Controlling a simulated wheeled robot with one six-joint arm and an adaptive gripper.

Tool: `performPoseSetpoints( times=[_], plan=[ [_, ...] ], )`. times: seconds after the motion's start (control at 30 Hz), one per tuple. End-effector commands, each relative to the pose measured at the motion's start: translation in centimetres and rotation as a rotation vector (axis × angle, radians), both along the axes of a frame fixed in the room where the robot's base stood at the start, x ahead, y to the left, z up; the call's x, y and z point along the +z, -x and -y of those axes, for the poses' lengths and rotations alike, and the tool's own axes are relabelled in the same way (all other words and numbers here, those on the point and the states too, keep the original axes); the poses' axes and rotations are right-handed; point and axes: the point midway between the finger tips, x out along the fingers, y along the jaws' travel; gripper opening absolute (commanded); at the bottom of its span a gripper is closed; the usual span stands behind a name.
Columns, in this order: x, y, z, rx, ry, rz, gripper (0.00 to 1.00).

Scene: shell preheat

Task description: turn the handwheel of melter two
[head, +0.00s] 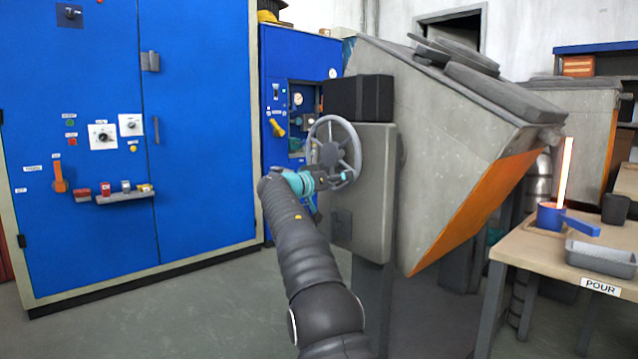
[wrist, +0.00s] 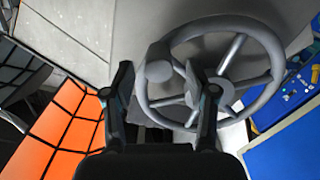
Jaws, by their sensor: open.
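The grey spoked handwheel (head: 357,152) is mounted on a grey housing at the left side of the tilted grey melter (head: 440,125). No number shows on this melter. My gripper (head: 322,177) is at the wheel's lower front in the head view and hides part of it. In the wrist view the wheel (wrist: 271,70) fills the upper right, and its round grip knob (wrist: 159,71) appears between the two fingertips of my open gripper (wrist: 159,68). The right finger overlaps the wheel's spokes and hub. I cannot tell whether either finger touches the wheel.
A blue cabinet (head: 200,130) with switches stands at left. A black box (head: 358,98) sits above the wheel housing. At right, a table (head: 535,250) marked POUR holds a blue ladle (head: 552,217) and a grey tray (head: 600,258). The floor (head: 190,310) before the cabinet is clear.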

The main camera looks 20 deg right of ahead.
Motion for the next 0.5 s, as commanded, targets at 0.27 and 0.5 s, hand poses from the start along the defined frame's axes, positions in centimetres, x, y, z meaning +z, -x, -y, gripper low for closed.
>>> performPoseSetpoints(
  times=[0.27,0.5],
  plan=[
    [0.1,2.1,-5.2,0.002,0.001,-0.001,0.57],
    [0.0,3.1,-7.6,0.001,0.000,0.000,0.57]
  ],
)
